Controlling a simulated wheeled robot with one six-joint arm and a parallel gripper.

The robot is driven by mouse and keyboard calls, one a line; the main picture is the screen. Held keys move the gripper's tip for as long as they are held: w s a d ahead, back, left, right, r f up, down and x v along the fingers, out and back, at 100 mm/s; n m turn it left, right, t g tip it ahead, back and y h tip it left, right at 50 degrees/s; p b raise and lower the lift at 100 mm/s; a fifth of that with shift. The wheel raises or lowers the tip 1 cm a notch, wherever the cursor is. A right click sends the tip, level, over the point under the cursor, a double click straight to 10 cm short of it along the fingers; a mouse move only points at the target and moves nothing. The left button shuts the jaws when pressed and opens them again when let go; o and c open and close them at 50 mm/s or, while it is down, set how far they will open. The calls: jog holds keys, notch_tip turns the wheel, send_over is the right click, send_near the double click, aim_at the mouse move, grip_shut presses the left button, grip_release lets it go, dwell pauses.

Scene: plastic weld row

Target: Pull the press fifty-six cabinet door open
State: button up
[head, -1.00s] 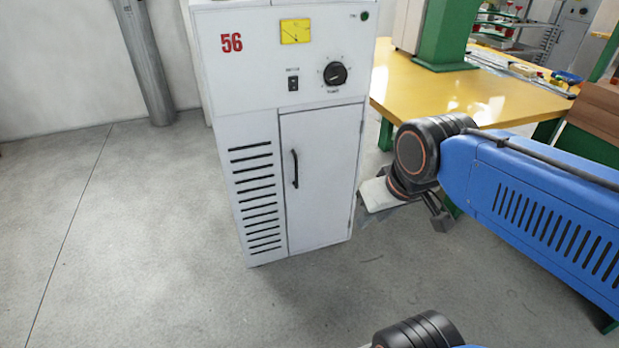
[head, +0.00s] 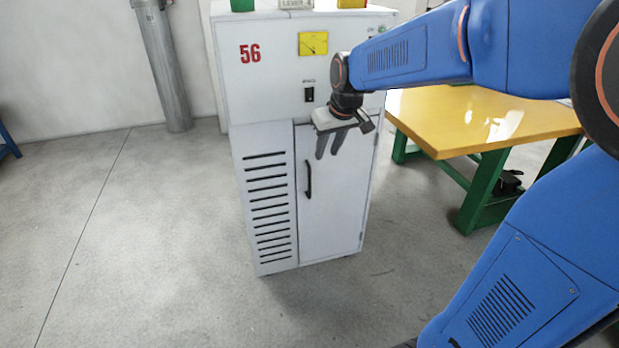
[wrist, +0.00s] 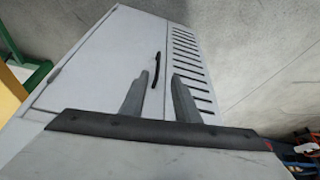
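The press cabinet (head: 240,85) is white and marked 56 in red. Its door (head: 338,205) is shut and has a black vertical bar handle (head: 308,180) near its left edge. My gripper (head: 327,156) is in front of the upper door, above and slightly right of the handle in the head view, with its fingers pointing down. In the wrist view the two fingers of my gripper (wrist: 155,88) are apart with nothing between them. My arm hides the control knob.
Black vent slots (head: 267,205) are left of the door. A yellow table (head: 470,120) with green legs stands close on the right. A grey pipe (head: 163,70) rises against the back wall. The floor (head: 310,310) before the cabinet is clear.

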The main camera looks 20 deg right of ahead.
send_near(310, 175)
jog(key=x, duration=1.1)
jog(key=shift+f, duration=0.1)
grip_shut()
